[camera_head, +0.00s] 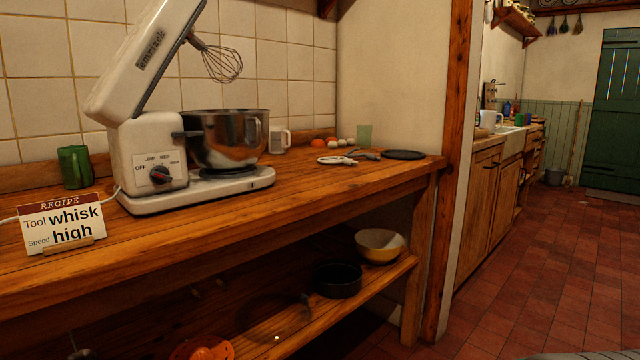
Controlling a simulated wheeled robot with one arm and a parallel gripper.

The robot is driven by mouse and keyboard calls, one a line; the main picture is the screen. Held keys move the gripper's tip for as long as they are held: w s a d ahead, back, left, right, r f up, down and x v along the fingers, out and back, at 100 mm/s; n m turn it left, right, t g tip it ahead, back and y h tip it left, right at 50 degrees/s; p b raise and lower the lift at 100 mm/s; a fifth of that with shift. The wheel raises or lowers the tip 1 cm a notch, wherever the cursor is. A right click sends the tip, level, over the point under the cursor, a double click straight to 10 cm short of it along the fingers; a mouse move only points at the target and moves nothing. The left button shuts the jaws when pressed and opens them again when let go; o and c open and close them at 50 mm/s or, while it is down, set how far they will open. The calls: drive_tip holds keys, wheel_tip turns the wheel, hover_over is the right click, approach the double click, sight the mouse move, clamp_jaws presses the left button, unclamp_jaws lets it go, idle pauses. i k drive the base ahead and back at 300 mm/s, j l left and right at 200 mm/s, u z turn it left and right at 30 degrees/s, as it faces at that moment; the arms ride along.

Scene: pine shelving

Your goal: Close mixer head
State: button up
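A white stand mixer (150,150) stands on the wooden counter at the left. Its head (150,55) is tilted up and back, with the top cut off by the frame edge. A wire whisk (222,64) hangs from the raised head, above the bowl and apart from it. A steel bowl (232,138) sits on the mixer base (225,187). The speed dial (160,175) is on the front of the mixer, with OFF, LOW and MED readable around it. My gripper is not in view.
A recipe card (62,223) reading "whisk" and "high" stands in front of the mixer, with a green mug (74,167) behind it. Pale tools (338,160) and a dark plate (405,155) lie at the counter's right. The shelf below holds bowls (380,245). The tiled floor (535,270) is open at right.

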sight(121, 94)
drive_tip(key=u, duration=1.4)
